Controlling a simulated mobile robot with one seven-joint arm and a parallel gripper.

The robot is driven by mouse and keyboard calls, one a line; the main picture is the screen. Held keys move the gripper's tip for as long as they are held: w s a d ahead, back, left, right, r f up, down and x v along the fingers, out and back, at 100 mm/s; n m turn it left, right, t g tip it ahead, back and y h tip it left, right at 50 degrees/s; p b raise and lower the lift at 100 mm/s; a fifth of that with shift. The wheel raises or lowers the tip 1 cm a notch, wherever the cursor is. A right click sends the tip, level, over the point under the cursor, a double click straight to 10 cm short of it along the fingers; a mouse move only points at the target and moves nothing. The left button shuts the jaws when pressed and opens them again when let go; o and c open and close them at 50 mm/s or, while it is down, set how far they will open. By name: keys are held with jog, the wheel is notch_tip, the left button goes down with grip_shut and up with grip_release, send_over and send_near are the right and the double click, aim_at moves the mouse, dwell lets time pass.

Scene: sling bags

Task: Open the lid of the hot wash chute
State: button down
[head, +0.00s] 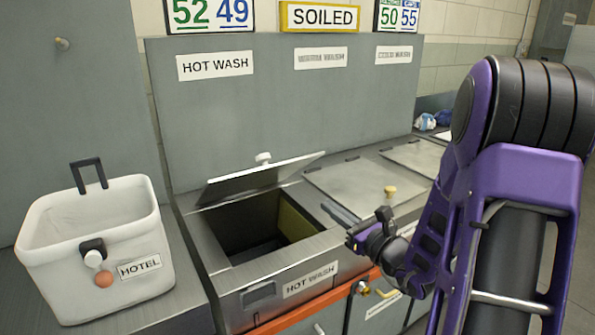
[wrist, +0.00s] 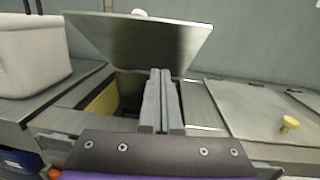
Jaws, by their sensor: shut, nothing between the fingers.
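The hot wash chute's lid (head: 262,180) is a grey metal plate with a white knob on its far face. It stands tilted up from its back edge, with the dark chute opening (head: 245,228) uncovered below it. The lid also shows raised in the wrist view (wrist: 145,42). My gripper (head: 340,212) is shut and empty, at the right front of the opening. In the wrist view its fingers (wrist: 162,85) lie together in front of the opening's right side. I cannot tell whether they touch the rim.
To the right is a closed lid (head: 360,185) with a yellow knob (head: 390,192). A grey back panel (head: 290,120) rises behind the chutes. Another closed lid (head: 418,157) lies farther right.

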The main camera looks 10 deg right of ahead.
jog(key=d+m+t+h, duration=0.1)
jog(key=d, duration=0.1)
send_near(303, 160)
notch_tip(303, 160, down, 3)
jog(key=w+a, duration=0.1)
jog(key=w, duration=0.2)
jog(key=w+r, duration=0.1)
jog(key=w+a+r, duration=0.1)
jog(key=shift+w+r, duration=0.25)
jog(key=shift+r, duration=0.05)
jog(key=shift+w+r, duration=0.3)
jog(key=shift+r, duration=0.05)
jog(key=shift+r, duration=0.1)
